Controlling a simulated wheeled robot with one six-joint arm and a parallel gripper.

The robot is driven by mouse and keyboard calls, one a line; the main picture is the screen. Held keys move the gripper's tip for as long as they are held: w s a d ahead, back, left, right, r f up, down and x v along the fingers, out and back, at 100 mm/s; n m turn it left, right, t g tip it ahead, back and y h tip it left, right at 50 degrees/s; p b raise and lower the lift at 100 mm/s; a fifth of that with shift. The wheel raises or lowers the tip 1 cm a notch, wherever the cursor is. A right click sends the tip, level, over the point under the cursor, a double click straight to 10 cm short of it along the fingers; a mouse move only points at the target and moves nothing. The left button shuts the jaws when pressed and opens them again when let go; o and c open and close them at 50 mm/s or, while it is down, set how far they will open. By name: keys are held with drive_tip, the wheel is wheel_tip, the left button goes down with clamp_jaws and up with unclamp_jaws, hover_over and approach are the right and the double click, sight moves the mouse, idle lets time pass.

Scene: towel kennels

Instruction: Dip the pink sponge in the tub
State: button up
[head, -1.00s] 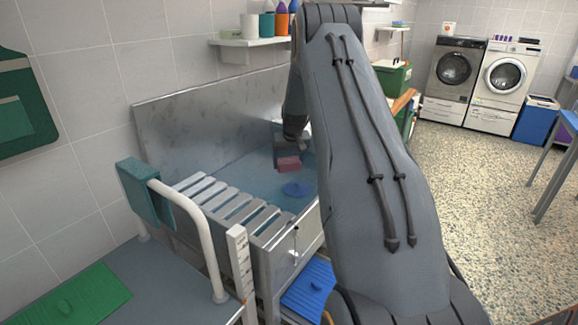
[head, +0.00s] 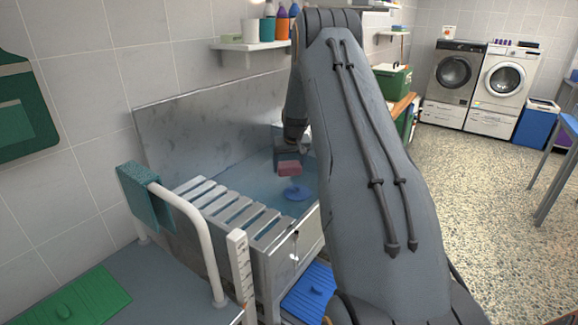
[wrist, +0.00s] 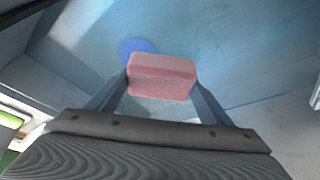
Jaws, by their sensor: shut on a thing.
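The pink sponge (head: 289,168) is held in my gripper (head: 290,158) inside the metal tub (head: 276,262), over the blue water. In the wrist view the sponge (wrist: 162,76) sits between the two fingers of my gripper (wrist: 161,84), which are shut on its sides. The sponge seems to be above the water surface, though the exact gap is hard to tell. A round blue thing (head: 296,193) lies in the tub just below and beside the sponge. My arm hides the right part of the tub.
A white slatted rack (head: 215,205) covers the tub's near left part. A white rail (head: 196,225) with a teal towel (head: 146,195) stands in front. A shelf with bottles (head: 250,44) hangs above the tub. Floor is open at the right.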

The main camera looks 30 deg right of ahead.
drive_tip(key=shift+r+p, duration=1)
drive_tip(key=shift+r, duration=2)
drive_tip(key=shift+r, duration=0.1)
